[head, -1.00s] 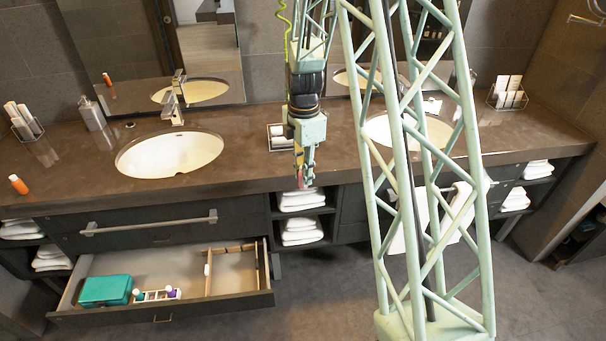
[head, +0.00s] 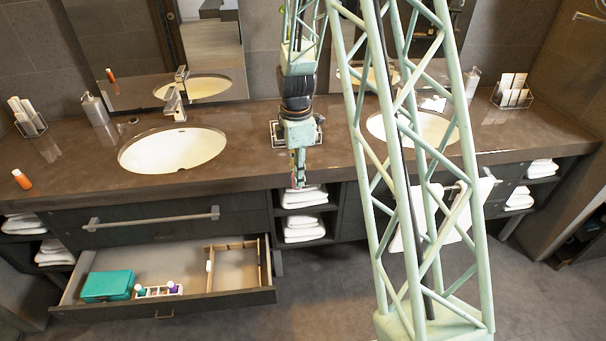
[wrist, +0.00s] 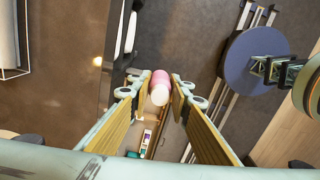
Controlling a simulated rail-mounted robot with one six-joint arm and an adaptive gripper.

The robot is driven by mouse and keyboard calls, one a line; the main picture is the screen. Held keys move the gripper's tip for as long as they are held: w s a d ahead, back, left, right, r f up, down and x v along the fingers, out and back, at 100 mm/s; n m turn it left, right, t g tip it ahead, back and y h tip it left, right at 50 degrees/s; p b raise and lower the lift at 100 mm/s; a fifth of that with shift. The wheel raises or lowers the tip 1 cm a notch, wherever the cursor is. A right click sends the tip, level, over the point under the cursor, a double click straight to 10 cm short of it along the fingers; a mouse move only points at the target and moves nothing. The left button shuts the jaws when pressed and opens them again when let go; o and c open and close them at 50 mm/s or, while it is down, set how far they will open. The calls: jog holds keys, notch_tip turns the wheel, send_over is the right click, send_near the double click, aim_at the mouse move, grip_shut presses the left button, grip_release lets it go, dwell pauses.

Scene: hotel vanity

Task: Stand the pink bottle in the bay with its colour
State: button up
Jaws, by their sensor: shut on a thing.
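My gripper (wrist: 160,92) is shut on the pink bottle (wrist: 160,78), whose pink and white end shows between the fingertips in the wrist view. In the head view my gripper (head: 298,182) hangs in front of the counter's front edge, right of the open drawer (head: 215,300); the bottle is too small there to make out clearly. A small white rack (head: 152,293) with bays sits in the drawer, holding a teal-marked and a purple-marked bottle. It also shows small in the wrist view (wrist: 146,140). The colours of its bays cannot be told.
A teal box (head: 107,286) lies left of the rack in the drawer, and a wooden divider (head: 209,270) stands to its right. An orange bottle (head: 22,180) lies or leans at the counter's left. White towels (head: 303,222) fill the shelves behind my gripper.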

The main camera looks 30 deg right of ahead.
jog(key=w+a+f+m+b, duration=0.1)
jog(key=a+f+m, duration=0.4)
jog(key=a+m, duration=0.2)
jog(key=w+a+f+m+b, duration=0.2)
jog(key=a+f+m, duration=0.3)
jog(key=a, duration=0.5)
jog(key=shift+a+f+m, duration=0.15)
jog(key=shift+m, duration=1.25)
jog(key=shift+a, duration=0.15)
